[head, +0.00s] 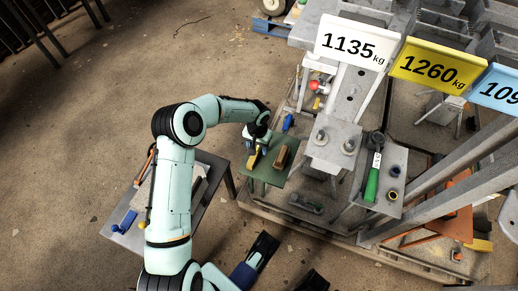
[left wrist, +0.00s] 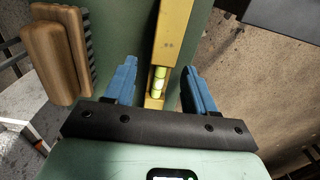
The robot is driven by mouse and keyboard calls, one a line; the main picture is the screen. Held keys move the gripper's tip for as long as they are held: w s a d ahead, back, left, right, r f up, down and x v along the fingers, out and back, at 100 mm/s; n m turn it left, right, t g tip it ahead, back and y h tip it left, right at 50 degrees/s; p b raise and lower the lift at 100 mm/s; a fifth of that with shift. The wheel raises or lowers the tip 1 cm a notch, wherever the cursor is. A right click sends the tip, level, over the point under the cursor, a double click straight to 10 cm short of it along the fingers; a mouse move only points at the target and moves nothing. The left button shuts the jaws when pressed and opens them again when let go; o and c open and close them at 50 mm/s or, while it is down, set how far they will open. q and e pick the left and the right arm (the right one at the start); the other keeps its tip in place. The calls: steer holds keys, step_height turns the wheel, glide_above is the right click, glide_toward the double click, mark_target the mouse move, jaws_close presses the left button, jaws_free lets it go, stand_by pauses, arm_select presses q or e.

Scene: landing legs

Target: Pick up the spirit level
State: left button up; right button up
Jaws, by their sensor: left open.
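The yellow spirit level (head: 252,160) lies on a small green table (head: 262,173), partly hidden by my left gripper in the head view. In the left wrist view, the spirit level (left wrist: 172,38) runs up the picture, with a pale green vial near its lower end. My left gripper (head: 257,146) is over the green table. In the left wrist view, its two blue fingers (left wrist: 159,68) are open, one on each side of the level's near end, with gaps on both sides. I cannot tell how high the fingertips are.
A wooden-handled brush (head: 281,154) lies right of the level; it also shows in the left wrist view (left wrist: 48,55). A green-handled tool (head: 373,177) lies on a grey stand to the right. A grey table (head: 193,211) stands behind my left arm. Open floor lies at left.

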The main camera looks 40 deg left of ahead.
arm_select(q)
steer(key=shift+f, duration=0.4)
jaws_close()
steer(key=shift+r, duration=0.15)
